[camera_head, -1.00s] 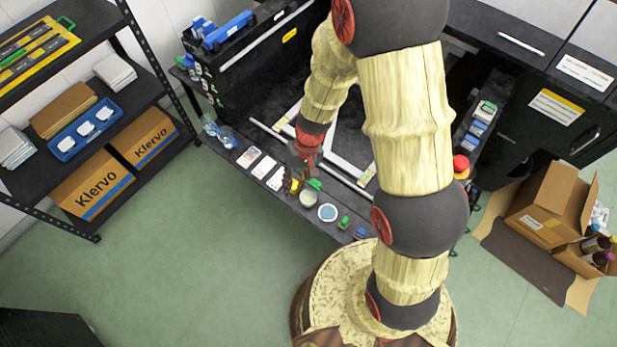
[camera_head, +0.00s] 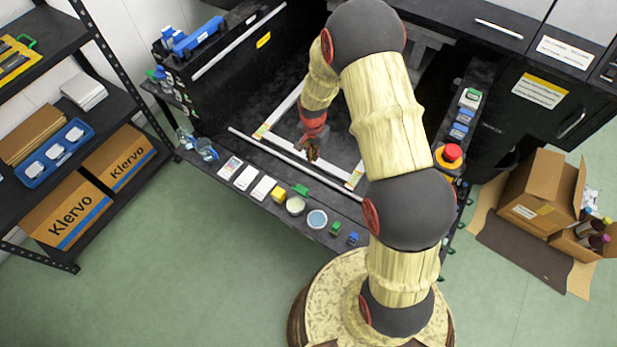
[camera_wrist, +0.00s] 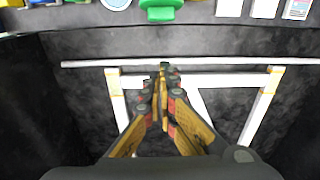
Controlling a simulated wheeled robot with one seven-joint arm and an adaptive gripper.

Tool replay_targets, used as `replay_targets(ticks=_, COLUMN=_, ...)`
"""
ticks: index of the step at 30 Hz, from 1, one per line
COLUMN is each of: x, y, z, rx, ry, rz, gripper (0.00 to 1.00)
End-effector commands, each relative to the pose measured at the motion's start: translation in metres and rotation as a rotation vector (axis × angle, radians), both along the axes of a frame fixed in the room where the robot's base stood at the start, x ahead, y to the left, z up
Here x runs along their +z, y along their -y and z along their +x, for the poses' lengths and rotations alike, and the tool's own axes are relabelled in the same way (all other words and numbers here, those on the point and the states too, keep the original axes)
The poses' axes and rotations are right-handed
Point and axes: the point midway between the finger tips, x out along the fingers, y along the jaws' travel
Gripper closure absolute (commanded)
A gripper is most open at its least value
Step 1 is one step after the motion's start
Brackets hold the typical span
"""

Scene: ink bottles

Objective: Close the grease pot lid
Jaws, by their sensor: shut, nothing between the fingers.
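My gripper (camera_head: 313,153) is over the dark bed behind the front ledge, apart from everything on the ledge. In the wrist view its fingers (camera_wrist: 163,78) come together at the tips, with nothing between them. A round cream-topped pot (camera_head: 296,206) stands on the ledge. Beside it, to the right, is a round piece with a pale rim and blue middle (camera_head: 317,219), partly seen at the top edge of the wrist view (camera_wrist: 117,3). I cannot tell for sure which one is the grease pot or whether either is a lid.
A green piece (camera_head: 300,189) and a yellow block (camera_head: 279,195) sit beside the pot. Pale cards (camera_head: 246,178) lie to the left. A white rail (camera_head: 262,146) and frame (camera_head: 285,110) border the bed. A red button (camera_head: 452,153) stands at right.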

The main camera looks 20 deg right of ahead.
Motion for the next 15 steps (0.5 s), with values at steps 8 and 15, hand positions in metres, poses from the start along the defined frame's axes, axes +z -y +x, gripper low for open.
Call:
replay_targets(ticks=8, x=-0.028, y=0.000, z=-0.001, rx=-0.023, ry=-0.003, rz=0.002, gripper=1.00)
replay_targets(ticks=15, x=-0.076, y=0.002, z=0.001, rx=-0.023, ry=-0.002, rz=0.002, gripper=1.00)
